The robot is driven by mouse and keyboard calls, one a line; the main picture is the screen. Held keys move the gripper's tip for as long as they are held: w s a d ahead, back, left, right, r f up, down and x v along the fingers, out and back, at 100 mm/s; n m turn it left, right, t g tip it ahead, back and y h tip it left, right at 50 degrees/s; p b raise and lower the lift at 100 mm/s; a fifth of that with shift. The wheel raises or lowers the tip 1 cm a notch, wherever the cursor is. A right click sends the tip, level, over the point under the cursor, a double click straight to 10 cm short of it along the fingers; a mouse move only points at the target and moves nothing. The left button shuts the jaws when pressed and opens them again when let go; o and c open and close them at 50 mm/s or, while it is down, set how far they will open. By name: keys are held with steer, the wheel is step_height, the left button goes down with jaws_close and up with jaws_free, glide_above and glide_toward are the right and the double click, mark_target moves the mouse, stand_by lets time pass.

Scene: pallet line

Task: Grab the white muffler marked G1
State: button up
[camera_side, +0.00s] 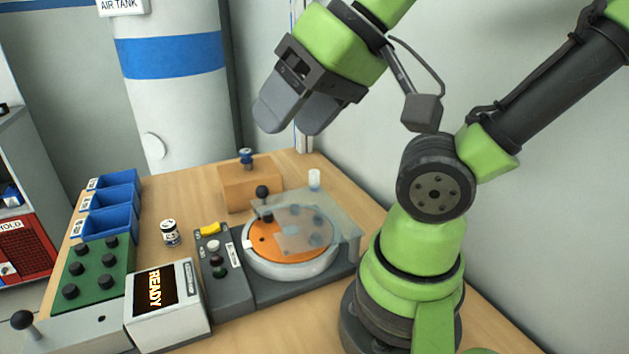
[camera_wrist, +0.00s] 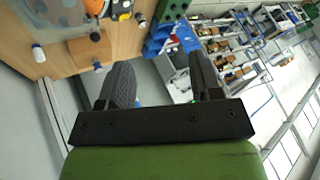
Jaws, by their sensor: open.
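A small plain white cylinder (camera_side: 314,179), which looks like the white muffler, stands upright at the back right of the bench, behind the turntable. A white cylinder with a blue end also shows at the upper left of the wrist view (camera_wrist: 38,53). I cannot read a G1 mark on it. A small white and dark labelled cylinder (camera_side: 169,232) stands left of the button box; its label is too small to read. My gripper (camera_side: 297,112) is open and empty, high above the back of the bench, apart from both. Its spread fingers also show in the wrist view (camera_wrist: 162,78).
A turntable (camera_side: 290,268) with an orange disc sits under a clear cover. A wooden block (camera_side: 240,190) with a blue-topped part stands behind it. Blue bins (camera_side: 110,225), a green tray of black knobs (camera_side: 85,285), a READY display (camera_side: 170,305) and button box (camera_side: 222,275) fill the left and front.

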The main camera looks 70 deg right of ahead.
steer(key=w+d+h, duration=0.1)
steer(key=w+d, duration=0.5)
steer(key=w, duration=0.2)
steer(key=m+g+h, duration=0.2)
steer(key=g+h, duration=0.1)
glide_toward(315, 171)
step_height(315, 171, down, 2)
steer(key=x, duration=0.4)
steer(key=shift+w, duration=0.3)
steer(key=shift+d+x, duration=0.1)
steer(key=shift+x, duration=1.45)
steer(key=shift+d+x, duration=0.15)
steer(key=shift+x, duration=1.4)
steer(key=shift+r, duration=0.15)
steer(key=c, duration=1)
